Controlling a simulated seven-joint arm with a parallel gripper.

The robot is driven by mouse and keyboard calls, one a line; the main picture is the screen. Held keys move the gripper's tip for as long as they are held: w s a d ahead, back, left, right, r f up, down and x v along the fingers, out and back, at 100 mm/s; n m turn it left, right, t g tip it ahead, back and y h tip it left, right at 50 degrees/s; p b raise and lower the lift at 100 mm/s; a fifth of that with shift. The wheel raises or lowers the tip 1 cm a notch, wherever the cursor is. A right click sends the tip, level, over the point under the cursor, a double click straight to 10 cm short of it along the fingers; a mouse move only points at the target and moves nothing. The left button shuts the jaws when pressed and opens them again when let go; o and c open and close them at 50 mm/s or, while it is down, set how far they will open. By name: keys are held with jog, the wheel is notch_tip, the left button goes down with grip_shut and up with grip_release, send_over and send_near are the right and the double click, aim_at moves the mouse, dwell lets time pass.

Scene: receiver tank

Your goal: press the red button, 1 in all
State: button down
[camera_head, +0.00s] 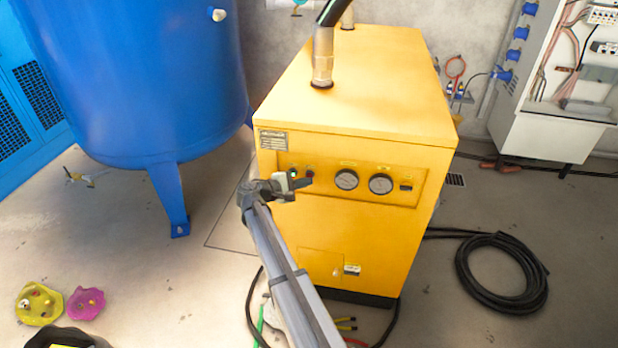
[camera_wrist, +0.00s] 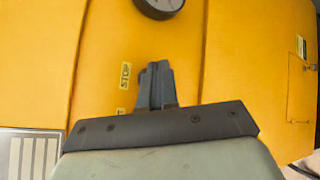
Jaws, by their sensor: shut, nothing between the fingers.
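The yellow cabinet (camera_head: 362,235) has a front panel with small buttons at its left end. A small dark, reddish button (camera_head: 309,171) shows there just above my fingertips; a green one (camera_head: 292,173) sits to its left. My gripper (camera_head: 309,181) is shut and empty, with its fingertips at the panel. In the wrist view my closed fingers (camera_wrist: 155,70) point at the yellow face, beside a STOP label (camera_wrist: 125,75). No red button shows in that view; the fingers may cover it. I cannot tell whether they touch the panel.
Two round gauges (camera_head: 347,179) (camera_head: 381,184) sit right of the buttons. A blue tank (camera_head: 140,80) stands to the left. A coiled black hose (camera_head: 500,275) lies on the floor at right.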

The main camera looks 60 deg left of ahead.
jog(key=shift+w+a, duration=0.35)
dwell(0.6)
jog(key=shift+s+d, duration=0.65)
dwell(0.5)
jog(key=s+d, duration=0.3)
jog(key=shift+s+d, duration=0.25)
jog(key=shift+m, duration=0.3)
dwell(0.9)
